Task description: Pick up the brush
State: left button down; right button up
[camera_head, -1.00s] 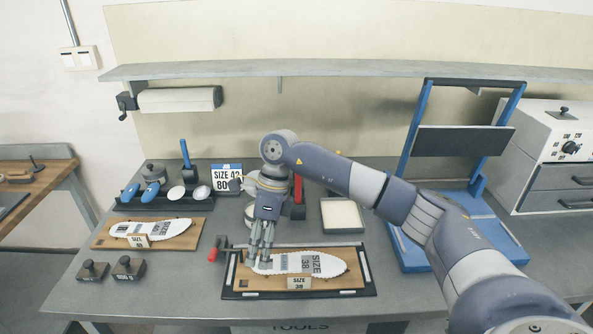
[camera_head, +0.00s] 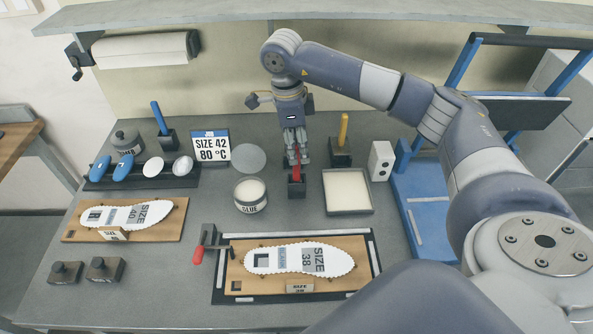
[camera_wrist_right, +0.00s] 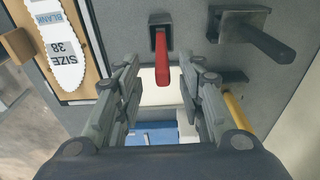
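A red-handled tool, which looks like the brush (camera_head: 296,171), stands upright in a small dark holder (camera_head: 297,187) right of the glue jar. Its bristle end is hidden in the holder. My right gripper (camera_head: 296,156) points down at the top of the red handle. In the right wrist view the red handle (camera_wrist_right: 161,62) lies between the lines of the two open fingers (camera_wrist_right: 160,72), with visible gaps on both sides. I cannot tell how far the handle reaches in between the fingertips. My left gripper is not in view.
The glue jar (camera_head: 250,195) stands close on the left and a shallow white tray (camera_head: 347,208) on the right. A yellow handle (camera_head: 343,128) stands in a holder behind right. The insole board (camera_head: 372,252) lies in front, with a red-handled clamp (camera_head: 197,255). A blue press frame (camera_head: 418,215) is further right.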

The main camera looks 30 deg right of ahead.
aim_at(298, 180)
notch_tip(298, 180, down, 2)
jog(key=shift+d+p, duration=0.1)
jog(key=shift+p, duration=0.4)
notch_tip(298, 180, down, 4)
jog(key=shift+r+p, duration=0.25)
jog(key=shift+p, duration=0.65)
jog(key=shift+d+f, duration=0.1)
jog(key=shift+f, duration=0.4)
jog(key=shift+w, duration=0.1)
grip_shut()
